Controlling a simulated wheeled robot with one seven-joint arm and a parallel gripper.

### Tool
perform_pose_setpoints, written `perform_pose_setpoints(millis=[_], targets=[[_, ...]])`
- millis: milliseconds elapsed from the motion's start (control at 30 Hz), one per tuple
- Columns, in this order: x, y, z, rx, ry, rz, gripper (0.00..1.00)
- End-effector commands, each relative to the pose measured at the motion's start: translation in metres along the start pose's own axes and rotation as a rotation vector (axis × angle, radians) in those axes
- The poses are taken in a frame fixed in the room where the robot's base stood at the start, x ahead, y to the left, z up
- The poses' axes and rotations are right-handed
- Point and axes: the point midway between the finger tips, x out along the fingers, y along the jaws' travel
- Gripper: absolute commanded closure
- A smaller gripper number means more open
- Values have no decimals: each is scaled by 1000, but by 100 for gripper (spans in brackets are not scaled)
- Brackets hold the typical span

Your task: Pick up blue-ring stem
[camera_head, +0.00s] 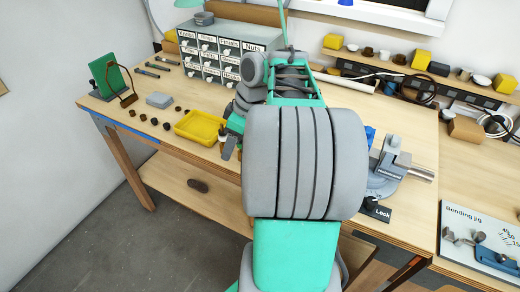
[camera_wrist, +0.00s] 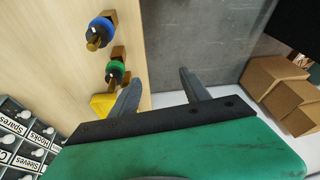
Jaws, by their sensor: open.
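The blue-ring stem (camera_wrist: 101,30) shows in the wrist view on the wooden bench, at the upper left. It has a blue ring, a dark part and a brass-coloured end, beside a brown block. A similar green-ring stem (camera_wrist: 116,71) lies nearer my gripper. My gripper (camera_wrist: 160,90) is open with nothing between its fingers. Its fingers are apart from both stems, and the space between them shows the bench edge and grey floor. In the head view my gripper (camera_head: 229,145) is by the bench's front edge, partly hidden by my arm. I cannot make out the blue-ring stem there.
A yellow tray (camera_head: 200,127) and several small dark parts lie left of my gripper. A labelled drawer cabinet (camera_head: 222,55) stands at the back. A grey vise (camera_head: 389,168) is right of my arm. Cardboard boxes (camera_wrist: 275,80) show beyond the bench in the wrist view.

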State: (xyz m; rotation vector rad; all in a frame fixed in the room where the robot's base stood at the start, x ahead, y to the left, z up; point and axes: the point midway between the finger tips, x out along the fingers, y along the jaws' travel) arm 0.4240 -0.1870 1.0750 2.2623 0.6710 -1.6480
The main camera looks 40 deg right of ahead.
Motion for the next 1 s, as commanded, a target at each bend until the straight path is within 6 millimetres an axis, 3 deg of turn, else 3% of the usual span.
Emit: perform_pose_setpoints(millis=[33,100,267,733,1000], targets=[[-18,26,23,-37,15,-11,45],[-30,47,48,-108,35,-18,45],[-40,67,81,-201,57,-21,45],[29,65,80,-209,59,-21,45],[35,66,80,-209,58,-18,45]])
